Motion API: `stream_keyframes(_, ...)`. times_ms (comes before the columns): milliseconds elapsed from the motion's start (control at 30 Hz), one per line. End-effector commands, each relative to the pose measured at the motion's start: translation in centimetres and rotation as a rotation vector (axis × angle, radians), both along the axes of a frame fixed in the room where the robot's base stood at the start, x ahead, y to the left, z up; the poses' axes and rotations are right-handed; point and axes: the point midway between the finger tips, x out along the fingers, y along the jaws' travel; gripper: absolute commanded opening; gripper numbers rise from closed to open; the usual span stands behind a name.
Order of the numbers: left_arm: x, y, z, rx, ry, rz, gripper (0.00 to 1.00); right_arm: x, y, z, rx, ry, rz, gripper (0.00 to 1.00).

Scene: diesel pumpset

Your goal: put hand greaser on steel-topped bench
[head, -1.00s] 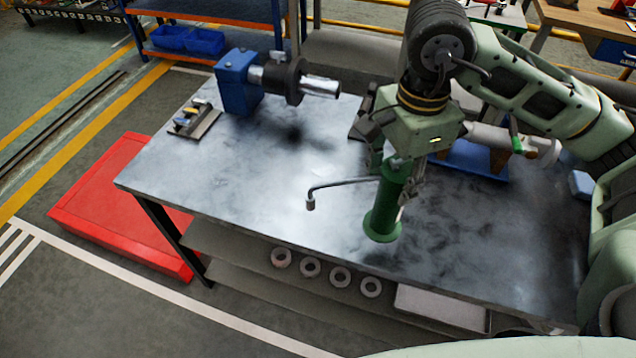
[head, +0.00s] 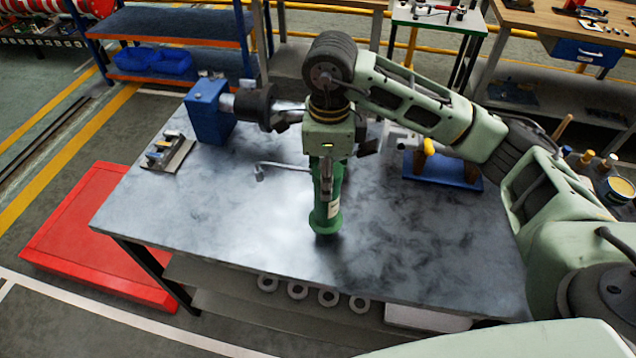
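The hand greaser (head: 328,212) is a green upright cylinder with a flanged foot and a thin bent grey spout reaching left. It is over the middle of the steel-topped bench (head: 240,215), its foot at or just above the metal; I cannot tell whether it touches. My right gripper (head: 327,178) comes down from above and is shut on the greaser's upper part, hiding its top. My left gripper is not in view.
A blue stand (head: 442,172) is at the back right. The bench's front and right are clear.

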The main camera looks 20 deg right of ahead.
Motion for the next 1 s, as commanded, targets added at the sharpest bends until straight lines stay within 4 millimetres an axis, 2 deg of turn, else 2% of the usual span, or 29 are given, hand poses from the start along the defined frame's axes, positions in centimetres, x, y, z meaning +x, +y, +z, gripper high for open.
stream_keyframes(33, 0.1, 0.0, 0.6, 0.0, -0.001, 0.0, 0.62, 0.6, 0.5, 0.0, 0.003, 0.0, -0.001, 0.0)
stream_keyframes(200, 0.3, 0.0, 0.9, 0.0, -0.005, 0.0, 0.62, 1.6, 1.1, -0.9, 0.001, -0.002, 0.0, 0.0)
stream_keyframes(333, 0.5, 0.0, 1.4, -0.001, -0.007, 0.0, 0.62, 1.7, 1.2, -1.7, 0.002, -0.001, 0.0, 0.0)
stream_keyframes(600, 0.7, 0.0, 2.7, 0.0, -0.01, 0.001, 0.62, 1.6, 1.2, -4.7, 0.002, -0.001, 0.0, 0.0)
stream_keyframes(1000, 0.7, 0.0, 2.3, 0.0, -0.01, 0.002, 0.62, 1.7, 1.2, -5.3, 0.002, -0.004, 0.001, 0.0)
